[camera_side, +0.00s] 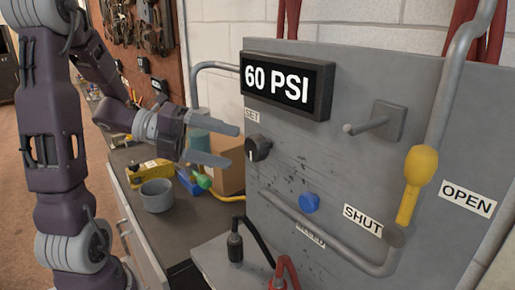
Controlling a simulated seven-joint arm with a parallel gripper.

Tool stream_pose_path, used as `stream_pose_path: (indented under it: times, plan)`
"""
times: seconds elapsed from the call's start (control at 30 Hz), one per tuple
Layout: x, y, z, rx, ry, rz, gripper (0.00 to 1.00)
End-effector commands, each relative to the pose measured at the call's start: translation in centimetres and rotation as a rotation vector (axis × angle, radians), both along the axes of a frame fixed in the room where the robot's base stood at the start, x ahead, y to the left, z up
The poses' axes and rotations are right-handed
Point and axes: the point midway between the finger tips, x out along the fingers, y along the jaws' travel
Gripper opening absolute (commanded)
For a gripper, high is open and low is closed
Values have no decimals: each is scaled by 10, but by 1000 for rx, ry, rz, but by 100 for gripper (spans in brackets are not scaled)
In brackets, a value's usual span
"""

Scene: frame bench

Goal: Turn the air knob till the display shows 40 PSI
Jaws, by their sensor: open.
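The black display (286,86) at the top of the grey panel reads "60 PSI" in white. A black knob (258,148) with a white mark sits below it at the panel's left side, under a label reading "SET". The white mark points roughly downward. My gripper (233,146) is left of the knob, its two grey fingers spread one above the other and pointing right toward it. The gripper is open with nothing between the fingers. I cannot tell whether a fingertip touches the knob.
A yellow lever (419,172) stands between "SHUT" and "OPEN" labels. A blue knob (309,203) and a grey peg (372,124) stick out from the panel. A grey pipe (330,244) runs along it. A grey cup (157,195) and a cardboard box (226,170) stand on the bench.

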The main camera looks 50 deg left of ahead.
Motion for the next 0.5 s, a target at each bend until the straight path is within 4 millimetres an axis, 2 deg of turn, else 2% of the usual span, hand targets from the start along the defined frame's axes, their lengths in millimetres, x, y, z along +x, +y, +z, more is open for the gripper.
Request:
stream_pose_path:
  times: [0.13, 0.5]
  plan:
    - [0, -13, 15, -72, -44, -64, 69]
    - [44, -56, 4, -74, -45, -65, 69]
